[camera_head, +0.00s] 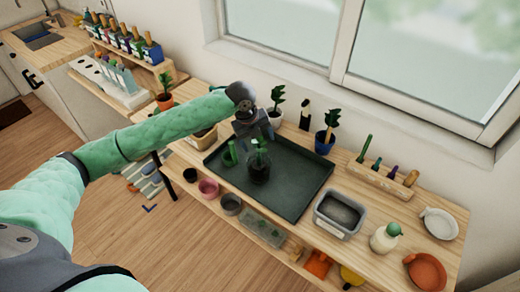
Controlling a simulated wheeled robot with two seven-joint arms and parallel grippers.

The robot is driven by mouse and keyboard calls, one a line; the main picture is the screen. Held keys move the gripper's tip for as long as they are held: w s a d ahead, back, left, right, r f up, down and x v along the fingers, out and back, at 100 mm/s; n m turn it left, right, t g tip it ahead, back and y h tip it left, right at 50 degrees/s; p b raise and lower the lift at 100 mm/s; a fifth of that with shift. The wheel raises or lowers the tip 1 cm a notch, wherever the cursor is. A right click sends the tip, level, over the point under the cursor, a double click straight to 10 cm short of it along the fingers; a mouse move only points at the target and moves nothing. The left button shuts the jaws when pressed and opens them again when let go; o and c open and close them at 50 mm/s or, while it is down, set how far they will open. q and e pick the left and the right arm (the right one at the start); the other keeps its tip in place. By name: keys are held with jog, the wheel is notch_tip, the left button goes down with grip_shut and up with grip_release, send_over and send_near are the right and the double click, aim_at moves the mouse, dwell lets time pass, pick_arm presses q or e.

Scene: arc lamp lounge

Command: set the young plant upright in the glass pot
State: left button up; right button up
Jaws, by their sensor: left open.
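The glass pot (259,174) stands on the dark tray (298,178), dark inside. The young plant (259,151) has green leaves and rises from the pot's mouth, looking roughly upright. My left gripper (256,138) is open, just above and behind the plant's leaves. I cannot tell whether its fingers touch the leaves. The plant's lower part is hidden in the pot. My right gripper is not in view.
A green watering-can-like item (230,154) stands left of the pot. Potted plants (325,141) line the back. The tray's right part is clear.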

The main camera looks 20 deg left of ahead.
pick_arm(q)
jog(key=b+v, duration=0.2)
jog(key=v, duration=0.5)
jog(key=shift+a+r, duration=0.1)
jog(key=shift+r, duration=0.25)
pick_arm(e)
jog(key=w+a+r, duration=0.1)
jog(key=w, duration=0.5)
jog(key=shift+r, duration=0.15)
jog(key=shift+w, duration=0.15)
